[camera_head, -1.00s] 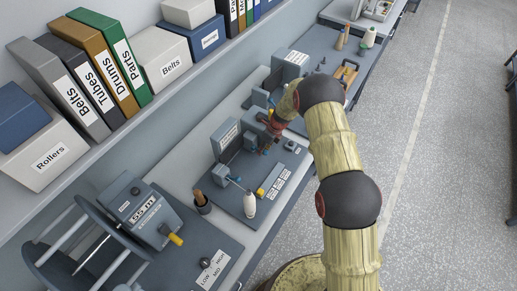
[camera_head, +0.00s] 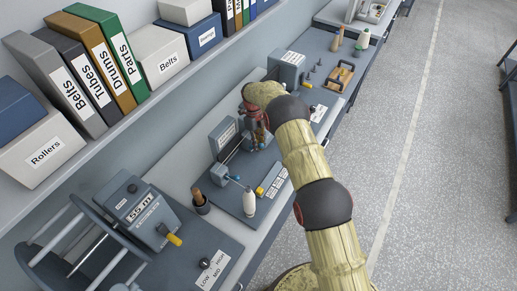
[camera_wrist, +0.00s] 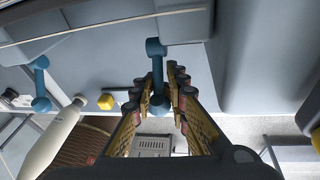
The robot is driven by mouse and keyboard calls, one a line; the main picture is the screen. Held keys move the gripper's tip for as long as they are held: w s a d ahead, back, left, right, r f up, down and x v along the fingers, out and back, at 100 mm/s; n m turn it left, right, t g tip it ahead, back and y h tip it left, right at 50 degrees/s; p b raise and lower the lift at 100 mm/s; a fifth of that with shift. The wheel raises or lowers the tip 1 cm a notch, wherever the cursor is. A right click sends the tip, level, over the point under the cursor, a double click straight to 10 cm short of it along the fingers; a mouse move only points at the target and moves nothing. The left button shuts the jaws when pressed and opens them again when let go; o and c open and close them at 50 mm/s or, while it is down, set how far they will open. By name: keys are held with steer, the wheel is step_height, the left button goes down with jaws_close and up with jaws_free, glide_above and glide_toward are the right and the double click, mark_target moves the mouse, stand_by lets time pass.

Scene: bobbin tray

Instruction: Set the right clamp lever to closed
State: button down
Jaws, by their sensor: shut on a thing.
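The right clamp lever (camera_wrist: 157,74) is a blue bar with rounded ends, between my fingers in the wrist view. Its upper end meets a grey block, and its lower end lies between the fingertips. My gripper (camera_wrist: 158,92) is shut on this lever. In the head view my gripper (camera_head: 257,142) is at the right part of the grey clamp station, and it mostly hides the lever. The left clamp lever (camera_wrist: 41,84) is a similar blue bar, apart from my gripper. It also shows in the head view (camera_head: 232,179).
A white cone (camera_head: 249,203) and a yellow button (camera_head: 260,192) stand on the station's front. A grey upright box (camera_head: 223,138) is close to my gripper. A meter unit (camera_head: 148,213) stands to the left, and a shelf of binders (camera_head: 92,70) runs behind.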

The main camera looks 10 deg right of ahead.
steer(key=shift+s+a+f, duration=0.1)
steer(key=c, duration=2)
jaws_free()
steer(key=o, duration=0.4)
steer(key=shift+r, duration=0.2)
steer(key=v, duration=1.2)
steer(key=shift+f, duration=0.1)
